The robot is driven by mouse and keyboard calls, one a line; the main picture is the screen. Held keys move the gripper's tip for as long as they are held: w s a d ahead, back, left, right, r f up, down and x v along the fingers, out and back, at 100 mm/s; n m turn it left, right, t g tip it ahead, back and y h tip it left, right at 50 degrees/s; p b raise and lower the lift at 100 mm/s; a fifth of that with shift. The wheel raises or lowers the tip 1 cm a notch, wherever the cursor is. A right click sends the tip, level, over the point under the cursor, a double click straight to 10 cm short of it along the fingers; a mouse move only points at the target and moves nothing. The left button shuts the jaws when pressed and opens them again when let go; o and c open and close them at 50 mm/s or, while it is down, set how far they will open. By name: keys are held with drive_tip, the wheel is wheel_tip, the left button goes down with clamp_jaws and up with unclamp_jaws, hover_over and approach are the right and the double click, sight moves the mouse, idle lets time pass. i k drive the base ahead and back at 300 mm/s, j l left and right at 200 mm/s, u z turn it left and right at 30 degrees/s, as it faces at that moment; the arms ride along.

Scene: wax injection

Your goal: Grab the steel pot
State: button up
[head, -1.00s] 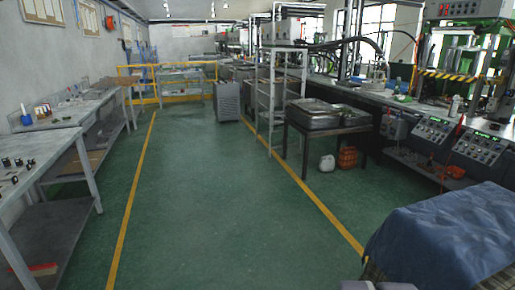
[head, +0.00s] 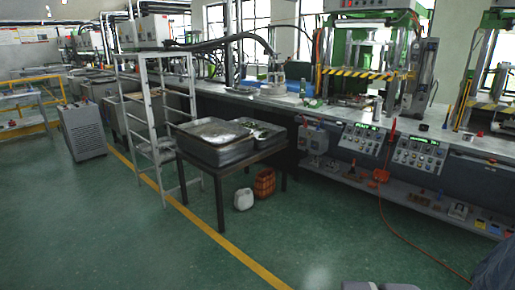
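A small silvery object (head: 276,80), possibly the steel pot, stands on the long workbench (head: 228,92) in the middle distance, behind the dark table. It is too small to tell its shape for certain. My gripper is not in view. Grey rounded parts of my own body show at the bottom edge.
A dark table (head: 219,172) carries wide metal trays (head: 215,150). A white ladder-like rack (head: 150,118) stands left of it. A white jug (head: 243,199) and orange basket (head: 264,184) sit on the floor. Green presses (head: 368,50) stand right. The green floor in front is clear.

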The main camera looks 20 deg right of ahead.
sight(467, 138)
drive_tip(key=i+l+z, duration=0.35)
drive_tip(key=z, duration=0.15)
drive_tip(key=i+l+z, duration=0.1)
drive_tip(key=i+z, duration=0.35)
drive_tip(key=i, duration=0.15)
drive_tip(key=i+z, duration=0.5)
drive_tip(key=i+j+z, duration=0.2)
drive_tip(key=i+z, duration=0.55)
drive_tip(key=i, duration=2.2)
drive_tip(key=i+l+u, duration=0.95)
drive_tip(key=l+u, duration=0.15)
drive_tip(key=l, duration=0.15)
drive_tip(key=i+l+u, duration=0.15)
drive_tip(key=l+u, duration=0.15)
drive_tip(key=l, duration=0.1)
